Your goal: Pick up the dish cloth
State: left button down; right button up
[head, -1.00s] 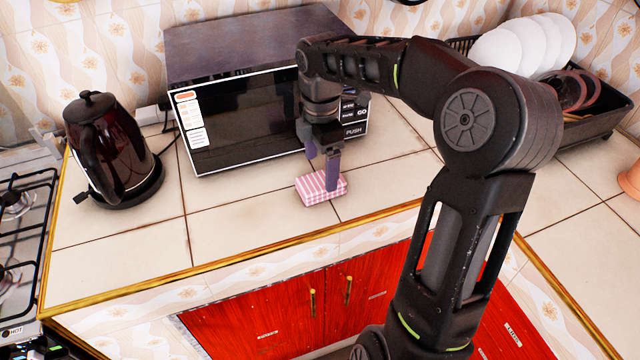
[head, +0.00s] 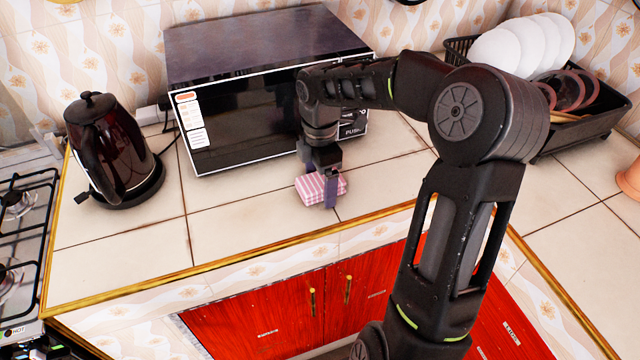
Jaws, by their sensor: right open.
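The dish cloth (head: 309,189) is a small folded pink-and-white checked bundle. It lies on the tiled counter (head: 245,225) in front of the microwave. My right gripper (head: 318,190) points down at the cloth from above. It is open, with one finger in front of the cloth's right part and the other behind it, partly hidden. Whether the fingers touch the cloth cannot be told. My left gripper is not in view.
The microwave (head: 245,115) stands just behind the cloth and close to my right gripper. A dark kettle (head: 105,150) is at the left, beside a stove (head: 18,240). A dish rack (head: 590,130) with plates is at the right. The counter left of the cloth is clear.

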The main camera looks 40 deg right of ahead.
aim_at(319, 180)
dwell(0.3)
jog(key=c, duration=1.4)
jog(key=shift+r, duration=0.1)
jog(key=shift+c, duration=0.2)
notch_tip(319, 180, up, 10)
jog(key=shift+f, duration=0.1)
jog(key=o, duration=0.7)
jog(key=c, duration=0.5)
jog(key=shift+c, duration=0.2)
